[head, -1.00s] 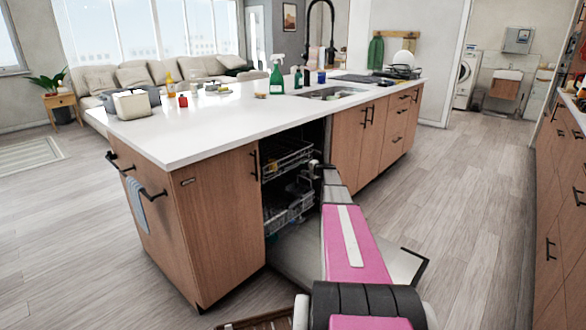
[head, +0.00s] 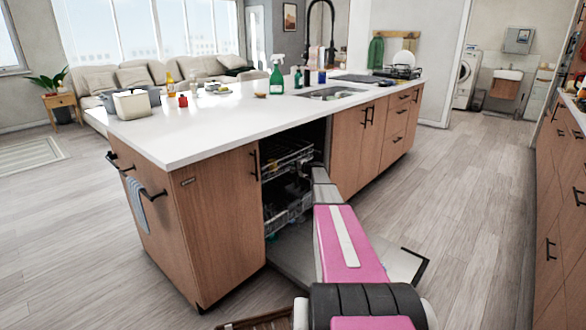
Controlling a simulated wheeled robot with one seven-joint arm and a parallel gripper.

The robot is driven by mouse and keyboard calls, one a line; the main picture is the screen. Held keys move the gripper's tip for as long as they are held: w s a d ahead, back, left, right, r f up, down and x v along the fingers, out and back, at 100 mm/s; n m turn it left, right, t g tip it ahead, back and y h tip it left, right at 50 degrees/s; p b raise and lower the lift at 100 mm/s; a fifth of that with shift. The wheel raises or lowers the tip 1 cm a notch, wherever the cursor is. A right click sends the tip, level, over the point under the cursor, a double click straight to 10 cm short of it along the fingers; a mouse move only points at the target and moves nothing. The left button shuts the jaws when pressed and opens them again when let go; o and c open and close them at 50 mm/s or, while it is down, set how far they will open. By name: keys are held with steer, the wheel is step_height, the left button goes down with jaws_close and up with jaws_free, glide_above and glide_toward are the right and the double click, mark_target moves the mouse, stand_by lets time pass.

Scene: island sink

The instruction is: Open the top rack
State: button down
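The dishwasher is built into the island, and its door (head: 402,268) is folded down flat near the floor. The top rack (head: 285,159) is a wire rack inside the dark opening. The lower rack (head: 288,210) is below it and holds some dishes that are hard to make out. My arm, pink and grey, reaches into the right side of the opening. My gripper is hidden behind the arm and in the dark of the opening, so I cannot see its fingers or whether it touches the top rack.
The white island countertop (head: 205,132) overhangs the opening. Wooden cabinets (head: 355,150) stand to its right and a wooden panel (head: 220,225) to its left. A brown slatted thing (head: 255,322) lies on the floor at the bottom. The floor to the right is clear.

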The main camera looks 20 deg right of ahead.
steer(key=shift+s, duration=0.1)
steer(key=f+v, duration=0.2)
steer(key=v, duration=1.1)
steer(key=f+v, duration=0.3)
steer(key=v, duration=1)
steer(key=s+d+f+v, duration=0.1)
steer(key=f+v, duration=0.2)
steer(key=v, duration=1)
steer(key=shift+s+d, duration=0.2)
steer(key=shift+s, duration=0.05)
steer(key=shift+r, duration=0.1)
steer(key=c, duration=1.2)
jaws_free()
steer(key=shift+o, duration=0.2)
steer(key=shift+d, duration=0.1)
steer(key=v, duration=1)
steer(key=shift+s+d, duration=0.15)
steer(key=shift+s, duration=0.15)
